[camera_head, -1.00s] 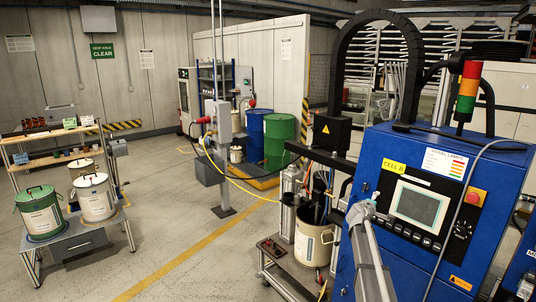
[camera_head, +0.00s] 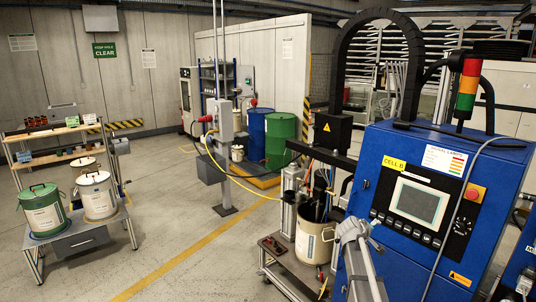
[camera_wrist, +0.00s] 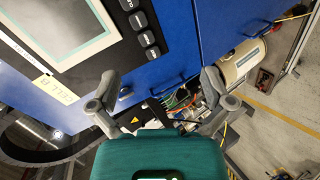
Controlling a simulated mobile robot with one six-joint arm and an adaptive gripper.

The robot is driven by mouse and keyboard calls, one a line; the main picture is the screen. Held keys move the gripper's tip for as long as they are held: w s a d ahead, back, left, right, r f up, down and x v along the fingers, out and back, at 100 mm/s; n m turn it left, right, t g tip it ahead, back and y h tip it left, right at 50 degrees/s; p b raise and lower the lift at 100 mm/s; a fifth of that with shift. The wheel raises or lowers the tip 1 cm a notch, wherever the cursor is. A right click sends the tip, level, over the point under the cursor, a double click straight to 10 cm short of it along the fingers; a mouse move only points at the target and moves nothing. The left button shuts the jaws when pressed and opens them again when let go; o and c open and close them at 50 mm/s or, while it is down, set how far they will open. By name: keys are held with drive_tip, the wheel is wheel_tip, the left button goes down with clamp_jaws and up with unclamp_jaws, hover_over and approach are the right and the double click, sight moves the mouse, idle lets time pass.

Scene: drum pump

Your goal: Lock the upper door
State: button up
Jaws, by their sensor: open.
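The upper door (camera_wrist: 174,42) is the blue cabinet front with the grey display and black buttons. In the head view the upper door (camera_head: 376,160) appears closed. A small dark knob (camera_wrist: 125,92) sits near its edge, close to my left finger; whether it is locked I cannot tell. A dark handle (camera_wrist: 168,88) lies on the same edge. My gripper (camera_wrist: 160,104) is open and empty, its grey fingers spread in front of that edge. In the head view my gripper (camera_head: 354,230) is by the cabinet's left side. My teal gripper body hides part of the wrist view.
A second blue panel (camera_wrist: 235,25) with a dark handle adjoins past a seam. A cream bucket (camera_head: 312,238) on a cart (camera_head: 292,266) stands left of the cabinet, with hoses above. A black cable arch (camera_head: 338,75) rises behind.

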drive_tip(key=s+a+f+m+g+y, duration=0.1)
drive_tip(key=s+a+f+g+y, duration=0.1)
drive_tip(key=s+a, duration=0.5)
drive_tip(key=s+a+f+m+g+y+b, duration=0.1)
drive_tip(key=s+a+f+m+g+y, duration=0.1)
drive_tip(key=s+a, duration=0.5)
drive_tip(key=s+a+f+m+g+y, duration=0.1)
drive_tip(key=s+a+f+g+y, duration=0.3)
drive_tip(key=s, duration=1.3)
drive_tip(key=a+f+y, duration=0.1)
drive_tip(key=a+f, duration=0.2)
drive_tip(key=shift+a+f+m+b, duration=0.15)
drive_tip(key=shift+a+m+b, duration=0.15)
drive_tip(key=shift+a+m, duration=0.1)
